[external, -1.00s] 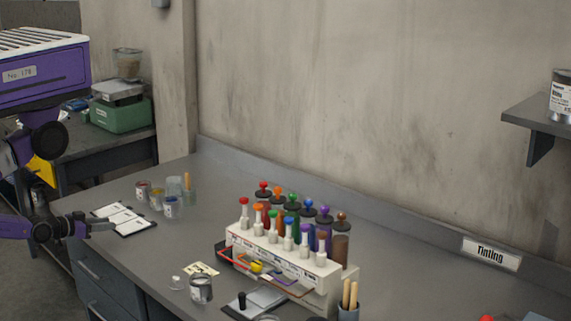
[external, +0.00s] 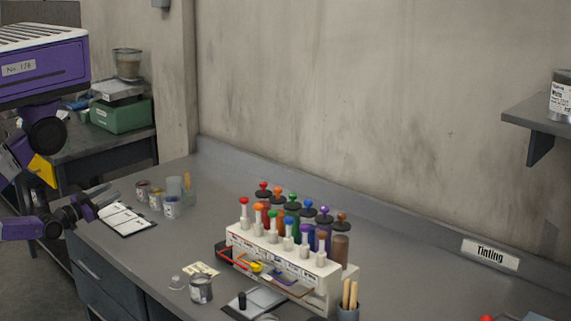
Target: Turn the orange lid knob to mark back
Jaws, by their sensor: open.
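The orange lid knob (external: 278,190) sits on a dark round lid in the back row of the tinting rack, between a red knob on its left and a green one on its right. Its mark positions are too small to read. My gripper (external: 107,197) is open and empty at the left end of the bench, over or beside the clipboard. It is well to the left of the rack and apart from the knob.
The white rack (external: 322,272) also holds a front row of coloured plungers, one orange. Several small paint jars (external: 172,207) stand right of my gripper. An open can (external: 201,289) and a cup of sticks (external: 348,306) stand near the rack. Bench between jars and rack is clear.

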